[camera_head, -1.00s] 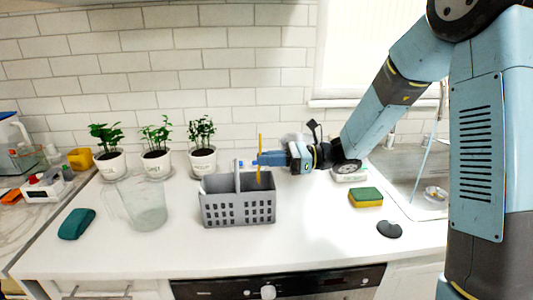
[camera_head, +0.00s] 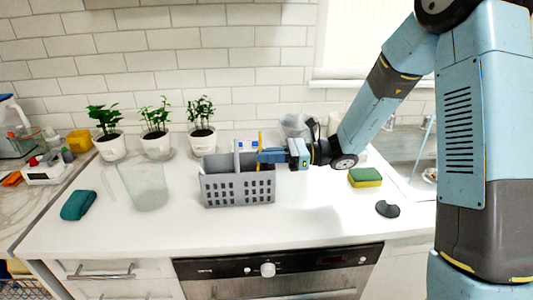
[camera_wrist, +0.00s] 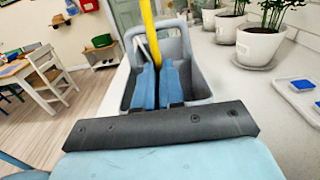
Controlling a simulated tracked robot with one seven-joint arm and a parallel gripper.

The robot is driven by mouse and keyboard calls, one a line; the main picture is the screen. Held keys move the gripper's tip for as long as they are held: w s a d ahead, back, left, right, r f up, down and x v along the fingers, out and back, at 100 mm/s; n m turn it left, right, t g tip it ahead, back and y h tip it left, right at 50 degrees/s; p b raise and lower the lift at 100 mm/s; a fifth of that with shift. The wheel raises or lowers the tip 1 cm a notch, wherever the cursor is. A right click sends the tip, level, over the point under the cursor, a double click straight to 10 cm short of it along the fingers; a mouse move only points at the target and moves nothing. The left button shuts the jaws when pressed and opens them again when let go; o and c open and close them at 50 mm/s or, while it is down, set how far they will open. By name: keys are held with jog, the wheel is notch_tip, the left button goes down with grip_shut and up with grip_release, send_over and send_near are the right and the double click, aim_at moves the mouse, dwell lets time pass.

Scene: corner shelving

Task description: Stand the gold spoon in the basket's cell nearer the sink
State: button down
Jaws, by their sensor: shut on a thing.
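The gold spoon (camera_head: 260,138) is upright, a thin yellow stick in my gripper (camera_head: 266,156); it also shows in the wrist view (camera_wrist: 150,32). My gripper is shut on it, at the right-hand cell of the grey basket (camera_head: 237,190), the side nearer the sink (camera_head: 409,148). In the wrist view the blue fingers (camera_wrist: 158,75) reach over the basket (camera_wrist: 203,78), with its handle beyond. The spoon's lower end is hidden by the fingers and basket, so I cannot tell whether it touches the bottom.
A clear pitcher (camera_head: 147,190) and a teal item (camera_head: 78,205) stand left of the basket. Several potted plants (camera_head: 156,145) line the wall behind. A yellow-green sponge (camera_head: 364,177) and a black item (camera_head: 387,209) lie to the right. The counter in front is clear.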

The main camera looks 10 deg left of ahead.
jog(key=c, duration=1.2)
grip_release()
jog(key=shift+o, duration=0.2)
jog(key=v, duration=1.4)
jog(key=shift+a, duration=0.15)
